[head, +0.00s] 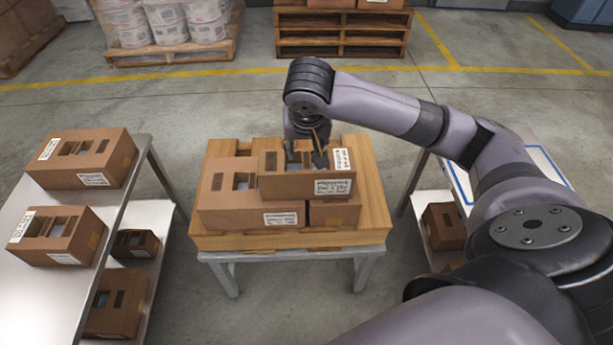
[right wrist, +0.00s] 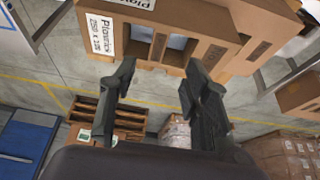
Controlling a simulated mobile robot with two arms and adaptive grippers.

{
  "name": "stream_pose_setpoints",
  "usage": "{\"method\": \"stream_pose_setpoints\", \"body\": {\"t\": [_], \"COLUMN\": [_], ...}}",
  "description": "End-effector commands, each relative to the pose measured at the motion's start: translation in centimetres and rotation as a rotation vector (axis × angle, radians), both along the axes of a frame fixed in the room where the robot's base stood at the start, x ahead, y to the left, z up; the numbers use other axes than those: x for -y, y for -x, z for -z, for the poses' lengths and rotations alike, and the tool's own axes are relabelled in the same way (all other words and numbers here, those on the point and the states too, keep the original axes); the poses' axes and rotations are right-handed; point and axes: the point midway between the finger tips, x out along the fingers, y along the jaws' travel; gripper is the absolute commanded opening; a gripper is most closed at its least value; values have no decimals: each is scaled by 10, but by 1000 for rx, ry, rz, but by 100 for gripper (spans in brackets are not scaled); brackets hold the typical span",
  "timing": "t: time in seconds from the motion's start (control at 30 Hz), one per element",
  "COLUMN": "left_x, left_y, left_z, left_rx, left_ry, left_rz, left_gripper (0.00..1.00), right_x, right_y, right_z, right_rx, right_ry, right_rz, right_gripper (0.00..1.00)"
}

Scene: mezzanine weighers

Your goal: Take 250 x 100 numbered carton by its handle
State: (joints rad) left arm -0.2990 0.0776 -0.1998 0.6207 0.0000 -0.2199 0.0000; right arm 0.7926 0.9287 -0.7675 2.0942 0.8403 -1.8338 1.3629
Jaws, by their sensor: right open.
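A brown carton (head: 283,187) with white labels sits on top of a small carton stack. It has openings in its top with a narrow strip between them. In the right wrist view, this carton (right wrist: 178,12) has a label that seems to begin with 250; the rest is hard to read. My right gripper (head: 306,158) is over the carton's top from its far side. In the right wrist view, the gripper (right wrist: 160,68) is open and empty, its fingers apart on either side of the strip (right wrist: 158,46). Contact cannot be told. My left gripper is out of view.
Other cartons, one at the left (head: 225,203) and one at the lower right (head: 338,213), support it on a wooden platform (head: 230,242). A metal bench (head: 125,215) with cartons stands left. A shelved table (head: 456,182) stands right, partly behind my arm.

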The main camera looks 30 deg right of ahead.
Motion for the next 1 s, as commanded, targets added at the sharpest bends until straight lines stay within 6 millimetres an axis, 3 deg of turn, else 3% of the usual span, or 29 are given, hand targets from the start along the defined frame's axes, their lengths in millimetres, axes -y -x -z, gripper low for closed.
{"method": "stream_pose_setpoints", "body": {"t": [0.13, 0.47, 0.7, 1.0], "left_x": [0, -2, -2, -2], "left_y": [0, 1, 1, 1], "left_z": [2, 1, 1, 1], "left_rx": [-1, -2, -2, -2], "left_ry": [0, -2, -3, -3], "left_rz": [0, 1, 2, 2], "left_gripper": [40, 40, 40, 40], "right_x": [7, 13, 22, 23], "right_y": [-9, -19, -30, -32], "right_z": [28, 52, 84, 90], "right_rx": [-4, -2, 0, 0], "right_ry": [2, 1, 0, 0], "right_rz": [2, 1, -1, -2], "right_gripper": [43, 43, 43, 43]}}
